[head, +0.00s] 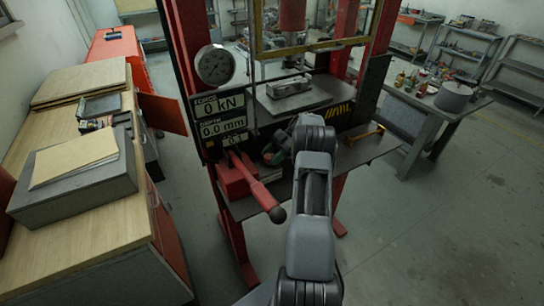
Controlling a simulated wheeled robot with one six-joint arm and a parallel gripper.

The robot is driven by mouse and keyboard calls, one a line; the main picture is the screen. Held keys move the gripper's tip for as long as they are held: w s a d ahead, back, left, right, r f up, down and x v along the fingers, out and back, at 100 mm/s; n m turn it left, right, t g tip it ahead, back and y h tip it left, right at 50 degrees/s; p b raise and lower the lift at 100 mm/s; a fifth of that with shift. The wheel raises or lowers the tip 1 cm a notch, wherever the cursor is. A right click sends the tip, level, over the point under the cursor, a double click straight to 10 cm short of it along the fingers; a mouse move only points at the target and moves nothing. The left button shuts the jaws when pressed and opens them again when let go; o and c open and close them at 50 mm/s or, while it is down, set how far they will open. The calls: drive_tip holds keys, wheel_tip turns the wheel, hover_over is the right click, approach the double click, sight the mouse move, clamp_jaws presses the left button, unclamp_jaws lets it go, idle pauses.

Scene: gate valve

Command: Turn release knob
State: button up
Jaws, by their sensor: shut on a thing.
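A red hydraulic press stands ahead, with a red hand pump (237,176) on its dark shelf. The pump's red lever (258,188) slants down to the right and ends in a black ball. My gripper (271,157) is at the right side of the pump, low over the shelf, partly hidden by my own arm. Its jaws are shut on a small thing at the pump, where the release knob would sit. The knob itself is too small and covered to make out.
A round gauge (215,65) and a display panel (219,117) reading 0 kN and 0.0 mm are on the press's left side. A metal block (289,86) lies on the press plate. A wooden workbench (85,220) stands left. Open floor lies at right.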

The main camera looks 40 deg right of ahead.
idle(0.4)
drive_tip(key=o, duration=0.9)
drive_tip(key=shift+o, duration=0.2)
drive_tip(key=shift+r+b, duration=0.55)
drive_tip(key=shift+r, duration=0.05)
drive_tip(key=s+a+r+b, duration=0.1)
drive_tip(key=s+a+r, duration=0.5)
drive_tip(key=s+r, duration=0.5)
drive_tip(key=shift+s+r, duration=0.4)
drive_tip(key=shift+s, duration=0.45)
drive_tip(key=shift+a, duration=0.1)
